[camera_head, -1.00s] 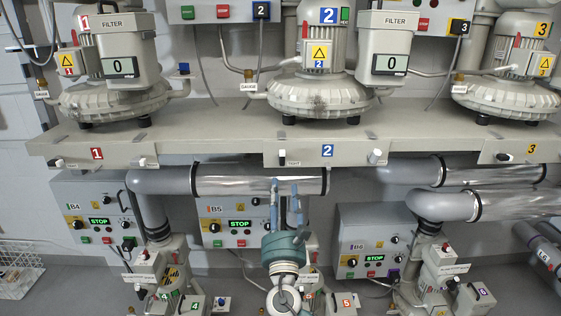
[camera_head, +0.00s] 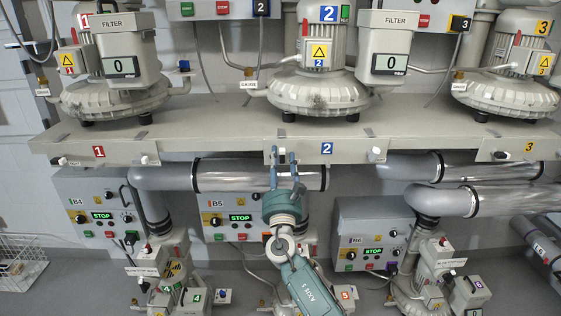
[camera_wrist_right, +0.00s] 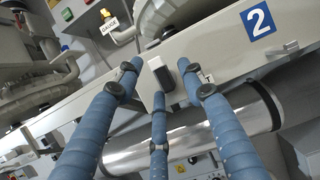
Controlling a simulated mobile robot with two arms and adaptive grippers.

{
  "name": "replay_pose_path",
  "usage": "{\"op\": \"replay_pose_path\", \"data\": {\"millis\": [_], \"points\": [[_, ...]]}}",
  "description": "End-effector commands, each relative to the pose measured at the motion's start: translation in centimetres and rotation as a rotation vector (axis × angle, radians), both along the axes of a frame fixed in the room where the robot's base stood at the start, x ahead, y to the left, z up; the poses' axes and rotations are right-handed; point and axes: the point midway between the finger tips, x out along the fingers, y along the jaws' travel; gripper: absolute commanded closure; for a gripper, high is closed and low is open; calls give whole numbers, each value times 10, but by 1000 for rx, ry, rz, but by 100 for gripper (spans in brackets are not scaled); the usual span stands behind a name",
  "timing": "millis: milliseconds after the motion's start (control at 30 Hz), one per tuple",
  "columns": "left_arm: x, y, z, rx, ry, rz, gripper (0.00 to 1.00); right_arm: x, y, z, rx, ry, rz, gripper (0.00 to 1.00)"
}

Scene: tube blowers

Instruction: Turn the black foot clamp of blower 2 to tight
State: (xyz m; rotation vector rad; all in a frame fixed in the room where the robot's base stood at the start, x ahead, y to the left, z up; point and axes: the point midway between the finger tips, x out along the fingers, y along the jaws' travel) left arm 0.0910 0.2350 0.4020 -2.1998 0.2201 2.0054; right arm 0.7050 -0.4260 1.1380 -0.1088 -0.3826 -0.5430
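The black foot clamp (camera_wrist_right: 163,77) of blower 2 is a small dark block with a white end on the shelf's front face, left of the blue "2" label (camera_head: 327,149). It also shows small in the head view (camera_head: 282,152). Blower 2 (camera_head: 318,94) stands on the shelf above it. My right gripper (camera_head: 282,160) is open, with blue fingers pointing up at the clamp. In the right wrist view its fingers (camera_wrist_right: 160,85) are spread on both sides of the clamp and below it. I cannot tell whether they touch it. My left gripper is not in view.
A light clamp (camera_head: 375,153) sits right of the "2" label. A shiny pipe (camera_head: 245,176) runs under the shelf, close behind my right fingers. Control box B5 (camera_head: 228,213) is below it.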

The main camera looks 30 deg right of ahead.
Motion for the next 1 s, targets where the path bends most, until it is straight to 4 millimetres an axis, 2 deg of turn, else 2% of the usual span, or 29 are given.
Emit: {"op": "replay_pose_path", "data": {"millis": [33, 233, 1000], "points": [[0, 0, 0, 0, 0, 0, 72, 0, 0, 0, 0, 0, 0, 60], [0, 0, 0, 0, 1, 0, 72, 0, 0, 0, 0, 0, 0, 100], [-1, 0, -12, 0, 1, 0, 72, 0, 0, -1, 79, -49, 0, 100]]}}
